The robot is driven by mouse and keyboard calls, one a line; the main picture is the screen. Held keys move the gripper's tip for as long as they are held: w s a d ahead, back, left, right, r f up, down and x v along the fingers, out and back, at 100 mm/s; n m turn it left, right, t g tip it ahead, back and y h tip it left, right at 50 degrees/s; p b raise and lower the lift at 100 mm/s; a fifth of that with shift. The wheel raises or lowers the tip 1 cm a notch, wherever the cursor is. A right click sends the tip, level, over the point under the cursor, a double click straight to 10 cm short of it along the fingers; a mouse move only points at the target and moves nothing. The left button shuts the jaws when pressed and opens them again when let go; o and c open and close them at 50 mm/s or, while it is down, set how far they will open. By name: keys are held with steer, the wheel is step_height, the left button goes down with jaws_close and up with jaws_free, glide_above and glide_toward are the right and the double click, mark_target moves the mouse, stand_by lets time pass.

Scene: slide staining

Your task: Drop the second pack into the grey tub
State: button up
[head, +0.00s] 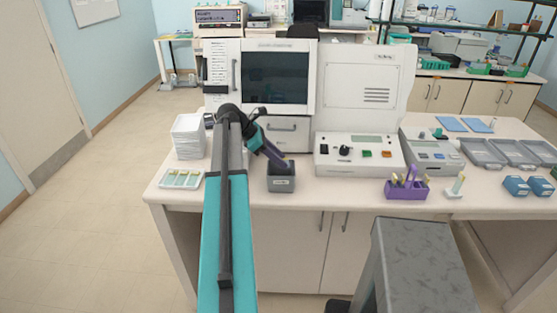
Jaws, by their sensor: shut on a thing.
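The grey tub (281,184) is a small dark-grey open box with a pale label, near the front edge of the bench. My gripper (277,159) points down and to the right, with its tips right at the tub's top opening. It is shut on a pack, which is mostly hidden by the jaws; only a small dark purplish and yellowish bit shows near the tips. I cannot tell whether the pack is inside the rim or just above it. The inside of the tub is hidden.
A white tray of slides (182,179) and a white stack (188,137) stand left of the tub. A white control unit (358,168), a purple rack (407,191) and two blue boxes (516,186) are to the right. A tall white machine (278,75) stands behind.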

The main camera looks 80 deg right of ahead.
steer(key=o, duration=1.1)
steer(key=b+v, duration=0.3)
steer(key=v, duration=1)
steer(key=shift+w+r+b, duration=0.25)
steer(key=shift+r+b, duration=0.05)
